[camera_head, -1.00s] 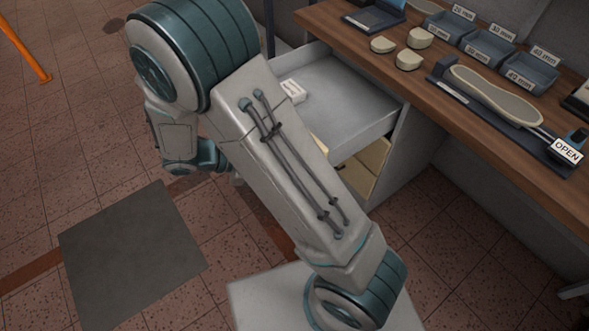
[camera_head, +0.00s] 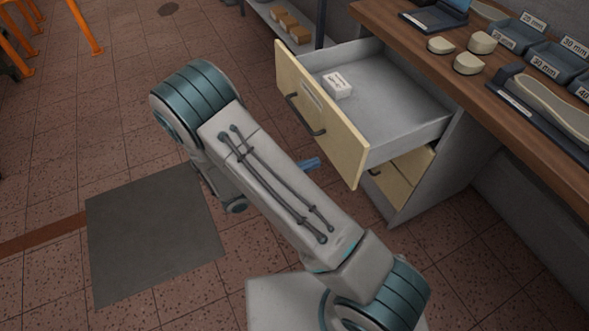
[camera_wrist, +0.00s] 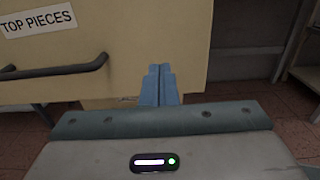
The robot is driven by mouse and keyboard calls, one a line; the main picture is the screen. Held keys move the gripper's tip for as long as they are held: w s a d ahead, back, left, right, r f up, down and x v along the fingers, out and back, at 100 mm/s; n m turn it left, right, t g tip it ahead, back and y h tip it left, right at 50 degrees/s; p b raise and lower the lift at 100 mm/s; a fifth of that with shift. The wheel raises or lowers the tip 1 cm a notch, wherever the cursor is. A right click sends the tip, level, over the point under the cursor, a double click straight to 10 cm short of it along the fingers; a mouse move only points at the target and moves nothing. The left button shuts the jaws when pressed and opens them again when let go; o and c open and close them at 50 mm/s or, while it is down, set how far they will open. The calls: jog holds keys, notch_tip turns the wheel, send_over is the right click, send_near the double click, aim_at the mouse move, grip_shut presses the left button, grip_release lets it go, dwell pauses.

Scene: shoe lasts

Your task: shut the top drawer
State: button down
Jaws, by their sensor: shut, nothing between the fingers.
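The top drawer (camera_head: 320,115) is pulled well out of the workbench cabinet, its cream front facing my arm. A small white box (camera_head: 337,84) lies inside it. In the wrist view the drawer front (camera_wrist: 150,35) fills the upper left, with a "TOP PIECES" label (camera_wrist: 38,20) and a dark bar handle (camera_wrist: 55,72). My gripper (camera_wrist: 158,72) is shut and empty, its blue fingers in front of the lower right part of the drawer front, right of the handle. Whether the fingertips touch it I cannot tell. The fingers show partly in the head view (camera_head: 311,164), below the front.
A lower drawer (camera_head: 405,178) sits beneath, partly hidden by the top one. A shelf (camera_head: 290,38) stands behind. The floor on the left is open, with a grey mat (camera_head: 150,230).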

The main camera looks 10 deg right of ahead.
aim_at(342, 152)
jog(key=x, duration=0.6)
jog(key=shift+w+d, duration=0.1)
jog(key=shift+d, duration=0.25)
